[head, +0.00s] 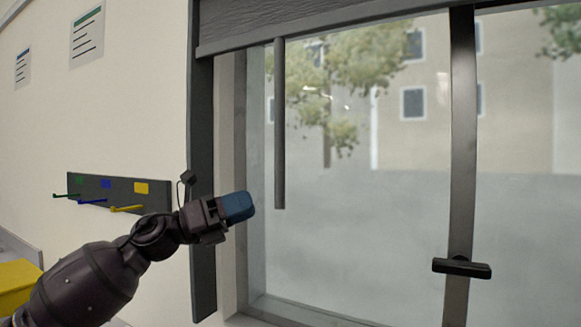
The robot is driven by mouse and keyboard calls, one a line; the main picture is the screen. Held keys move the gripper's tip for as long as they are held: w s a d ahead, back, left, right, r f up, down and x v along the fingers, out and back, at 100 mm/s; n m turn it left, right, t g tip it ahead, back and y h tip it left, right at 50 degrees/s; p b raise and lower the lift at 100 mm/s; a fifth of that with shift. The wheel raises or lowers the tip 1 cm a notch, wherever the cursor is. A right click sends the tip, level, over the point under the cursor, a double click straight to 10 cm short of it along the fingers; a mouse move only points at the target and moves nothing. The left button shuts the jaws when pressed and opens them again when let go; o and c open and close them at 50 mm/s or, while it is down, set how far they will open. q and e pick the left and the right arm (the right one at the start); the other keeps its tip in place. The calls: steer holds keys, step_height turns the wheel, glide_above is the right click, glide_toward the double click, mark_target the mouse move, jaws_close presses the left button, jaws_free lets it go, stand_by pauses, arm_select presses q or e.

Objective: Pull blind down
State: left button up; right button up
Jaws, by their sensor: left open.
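The dark grey blind (300,22) is rolled up across the top of the window, with its lower edge near the top of the picture. A dark vertical rod (280,125) hangs from the blind in front of the glass and ends about halfway down the window. My left gripper (238,207), with blue fingers, is open and empty. In the picture it is just left of the rod's lower end, apart from it, in front of the window's left frame. My right gripper does not show.
A black window handle (462,267) sits on the dark upright bar (462,150). A rack with coloured hooks (108,190) is on the left wall. A yellow box (18,285) stands at the lower left. The space before the glass is clear.

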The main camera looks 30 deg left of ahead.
mark_target(281, 163)
arm_select(q)
step_height(281, 163, up, 8)
steer(key=s+m+g+y, duration=0.1)
steer(key=s+m+g, duration=0.25)
steer(key=m, duration=0.35)
steer(key=shift+g, duration=0.35)
steer(key=p+x, duration=0.1)
steer(key=x, duration=0.3)
steer(key=p+x, duration=0.1)
steer(key=x, duration=0.4)
steer(key=shift+w+a+f, duration=0.1)
steer(key=shift+w+a, duration=0.05)
steer(key=shift+w, duration=0.25)
steer(key=shift+x, duration=0.75)
steer(key=shift+f, duration=0.15)
jaws_close()
